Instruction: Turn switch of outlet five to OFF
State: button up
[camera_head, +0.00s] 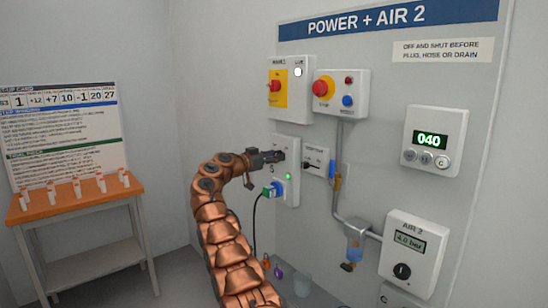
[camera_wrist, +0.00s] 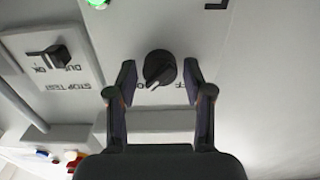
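The outlet five box (camera_head: 291,190) is a light grey panel on the wall, with a lit green lamp (camera_head: 288,176) and a blue plug (camera_head: 270,190) in its lower part. Its switch is a round black knob (camera_wrist: 159,66) with a white mark pointing down and left in the wrist view. Lettering beside it is partly hidden; "FF" shows on the right. My gripper (camera_head: 274,156) is at the upper part of the box. In the wrist view my gripper (camera_wrist: 160,77) is open, one finger on each side of the knob, with a gap on both sides.
A small box with a black switch (camera_wrist: 48,57) marked "STOP TEST" is close by; it also shows right of the outlet in the head view (camera_head: 315,161). Red-button boxes (camera_head: 341,93) hang above. A black cable (camera_head: 255,222) hangs below the plug.

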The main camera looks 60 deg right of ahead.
jog(key=c, duration=0.8)
jog(key=shift+c, duration=0.2)
jog(key=shift+n, duration=0.3)
jog(key=shift+n+p, duration=2.05)
jog(key=shift+n, duration=6.55)
